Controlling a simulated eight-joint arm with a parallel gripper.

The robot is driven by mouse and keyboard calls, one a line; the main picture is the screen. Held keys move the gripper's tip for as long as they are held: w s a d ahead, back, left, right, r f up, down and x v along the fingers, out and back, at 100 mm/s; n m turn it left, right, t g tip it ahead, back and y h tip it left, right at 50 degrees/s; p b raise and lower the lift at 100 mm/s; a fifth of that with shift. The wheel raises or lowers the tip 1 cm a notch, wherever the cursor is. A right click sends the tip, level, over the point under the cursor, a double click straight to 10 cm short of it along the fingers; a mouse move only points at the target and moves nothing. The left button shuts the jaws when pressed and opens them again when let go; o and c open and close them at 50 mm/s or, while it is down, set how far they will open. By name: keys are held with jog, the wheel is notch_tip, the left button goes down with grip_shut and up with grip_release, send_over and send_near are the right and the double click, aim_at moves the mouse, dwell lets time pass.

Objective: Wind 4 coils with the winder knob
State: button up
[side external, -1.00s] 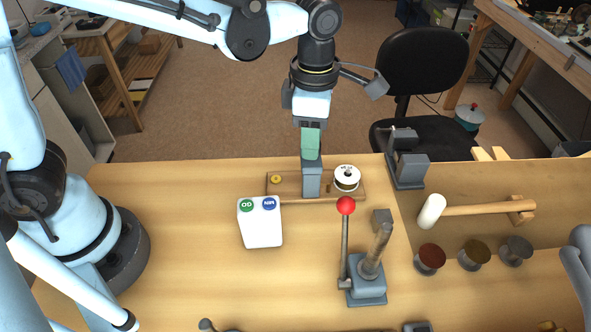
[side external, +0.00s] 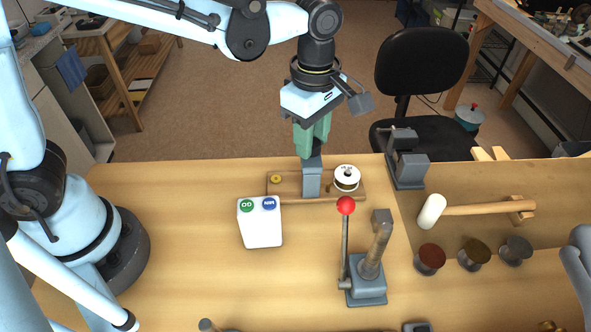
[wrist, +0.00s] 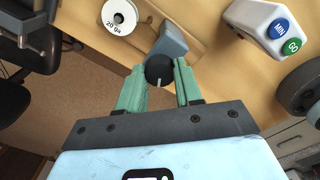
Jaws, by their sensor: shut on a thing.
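The winder is a grey post (side external: 312,182) on a narrow wooden board (side external: 287,191). Its dark round knob (wrist: 160,70) with a pale index line shows in the wrist view, between my green fingers. My gripper (side external: 310,150) points down at the top of the post and is shut on the knob; the fingers hide the knob in the side view. A white spool (side external: 347,176) sits at the board's right end; its "20 ga" label shows in the wrist view (wrist: 119,18). A small brass piece (side external: 276,180) is at the board's left end.
A white box (side external: 261,229) with a green and a blue button stands in front of the board. A lever press with a red ball (side external: 346,205) stands front right. A mallet (side external: 470,209), several spools (side external: 431,258) and a grey device (side external: 408,170) lie farther right.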

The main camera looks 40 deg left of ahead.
jog(key=m, duration=0.4)
jog(key=shift+m, duration=0.3)
jog(key=m, duration=1.4)
jog(key=shift+m, duration=0.3)
jog(key=m, duration=0.9)
jog(key=shift+m, duration=0.4)
jog(key=m, duration=0.4)
jog(key=shift+m, duration=0.3)
jog(key=m, duration=0.4)
jog(key=shift+m, duration=0.3)
